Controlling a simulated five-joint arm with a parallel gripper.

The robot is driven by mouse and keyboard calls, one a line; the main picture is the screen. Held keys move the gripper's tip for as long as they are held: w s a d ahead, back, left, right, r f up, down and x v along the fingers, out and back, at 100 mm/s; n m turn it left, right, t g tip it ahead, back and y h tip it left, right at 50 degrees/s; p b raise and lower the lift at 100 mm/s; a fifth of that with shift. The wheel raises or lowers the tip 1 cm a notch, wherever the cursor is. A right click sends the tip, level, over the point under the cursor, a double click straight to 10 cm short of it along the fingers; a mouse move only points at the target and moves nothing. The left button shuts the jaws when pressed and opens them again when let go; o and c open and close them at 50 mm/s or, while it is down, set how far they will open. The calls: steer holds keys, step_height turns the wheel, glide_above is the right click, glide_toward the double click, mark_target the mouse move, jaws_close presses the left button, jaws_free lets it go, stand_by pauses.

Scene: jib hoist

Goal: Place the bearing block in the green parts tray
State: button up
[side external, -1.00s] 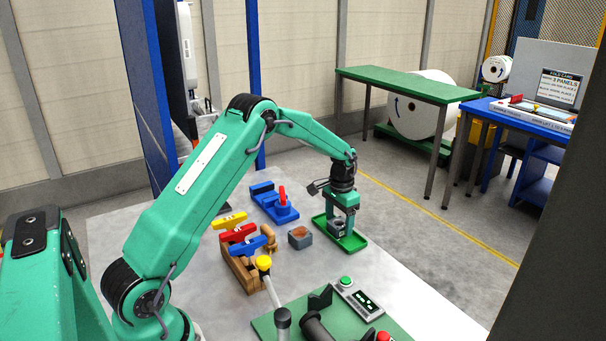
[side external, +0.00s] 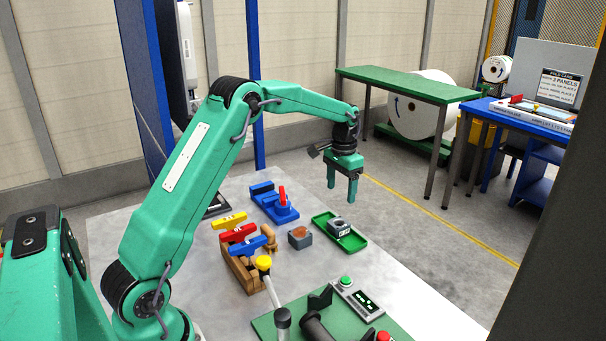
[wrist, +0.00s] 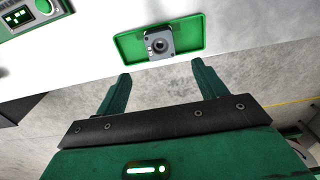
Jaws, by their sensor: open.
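The bearing block (side external: 338,227), a grey square block with a round bore, sits inside the green parts tray (side external: 357,243). In the wrist view the block (wrist: 158,41) rests near the middle of the tray (wrist: 190,35), apart from the fingers. My gripper (side external: 343,195) is raised above the tray, pointing down. Its two fingers are spread with nothing between them, and the wrist view also shows the open gripper (wrist: 162,85).
A grey block with a brownish top (side external: 300,237) stands left of the tray. A blue fixture with a red handle (side external: 282,204) and a wooden rack with coloured handles (side external: 240,262) are farther left. A control box (side external: 355,297) is in front.

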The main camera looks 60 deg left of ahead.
steer(key=shift+r, duration=0.1)
stand_by(0.4)
steer(key=s+d+r+t, duration=0.3)
steer(key=s+d+r, duration=0.7)
steer(key=s+r, duration=0.35)
steer(key=s+d+f+t, duration=0.1)
steer(key=s+d, duration=0.2)
steer(key=s, duration=0.6)
steer(key=s+d+f+t, duration=0.1)
steer(key=s+d, duration=0.2)
steer(key=s, duration=0.6)
steer(key=shift+t, duration=0.3)
